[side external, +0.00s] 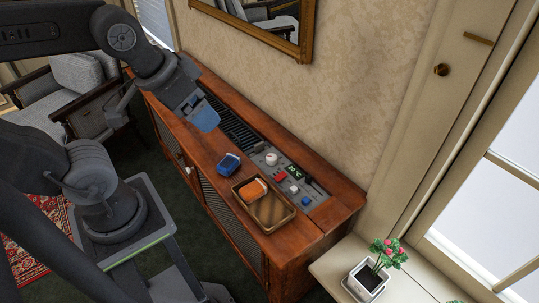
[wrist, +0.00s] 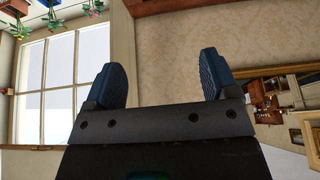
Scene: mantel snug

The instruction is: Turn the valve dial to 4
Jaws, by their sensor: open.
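The valve dial is probably the round white knob (side external: 271,159) on the grey control panel (side external: 318,197) in the cabinet top, in the side external view. Its markings and pointer are too small to read. My gripper (side external: 205,118) is over the cabinet, up and to the left of the knob, apart from it. In the wrist view, the two blue fingers of my gripper (wrist: 168,73) stand wide apart with nothing between them. The knob and panel are outside the wrist view.
The wooden cabinet (side external: 199,146) also bears a dark grille (side external: 232,124), a blue object (side external: 229,164) and a tray (side external: 285,221) holding an orange object (side external: 253,191). The panel has a display (side external: 295,171), a red button (side external: 281,177) and a blue button (side external: 305,201). A framed mirror (side external: 307,30) hangs above.

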